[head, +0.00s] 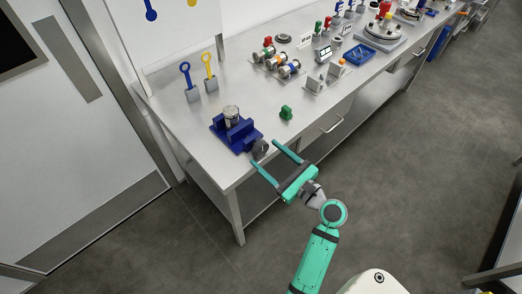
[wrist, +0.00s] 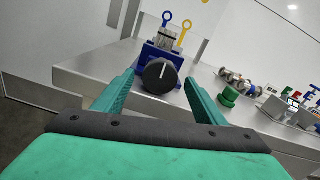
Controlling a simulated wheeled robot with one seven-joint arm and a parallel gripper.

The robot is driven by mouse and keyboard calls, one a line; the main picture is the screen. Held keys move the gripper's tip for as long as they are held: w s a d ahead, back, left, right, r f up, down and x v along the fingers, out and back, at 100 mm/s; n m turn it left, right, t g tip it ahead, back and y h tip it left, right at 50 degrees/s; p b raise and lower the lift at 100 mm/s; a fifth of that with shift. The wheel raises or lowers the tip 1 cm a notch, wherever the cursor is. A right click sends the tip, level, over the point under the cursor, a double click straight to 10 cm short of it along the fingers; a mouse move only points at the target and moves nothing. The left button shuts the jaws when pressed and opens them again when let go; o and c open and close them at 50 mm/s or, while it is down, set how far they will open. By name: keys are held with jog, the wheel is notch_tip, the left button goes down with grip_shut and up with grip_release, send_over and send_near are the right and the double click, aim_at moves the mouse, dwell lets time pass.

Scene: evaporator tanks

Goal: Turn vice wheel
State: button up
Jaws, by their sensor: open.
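The blue vice (head: 233,130) stands near the front left corner of the steel bench, with a grey metal cylinder (head: 232,114) in its top. Its dark round wheel (head: 260,149) faces the bench's front edge. In the wrist view the wheel (wrist: 160,73) shows as a black disc with a white line, in front of the blue vice body (wrist: 160,52). My gripper (head: 263,153) is open, with its teal fingers on either side of the wheel in the head view. In the wrist view the wheel appears between the fingertips (wrist: 160,80), with gaps on both sides. Contact is not visible.
A green knob-like part (head: 286,112) stands on the bench right of the vice. Blue (head: 187,76) and yellow (head: 208,67) ring-topped tools stand behind it. The floor before the bench is clear.

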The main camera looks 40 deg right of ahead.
aim_at(262, 151)
jog(key=w, duration=0.3)
jog(key=shift+w+a, duration=0.2)
jog(key=shift+w, duration=0.05)
jog(key=shift+s+d, duration=0.1)
jog(key=shift+d, duration=0.1)
jog(key=shift+a, duration=0.1)
jog(key=c, duration=1)
jog(key=shift+n, duration=0.8)
jog(key=shift+c, duration=0.2)
jog(key=shift+w+a, duration=0.1)
jog(key=shift+w, duration=0.1)
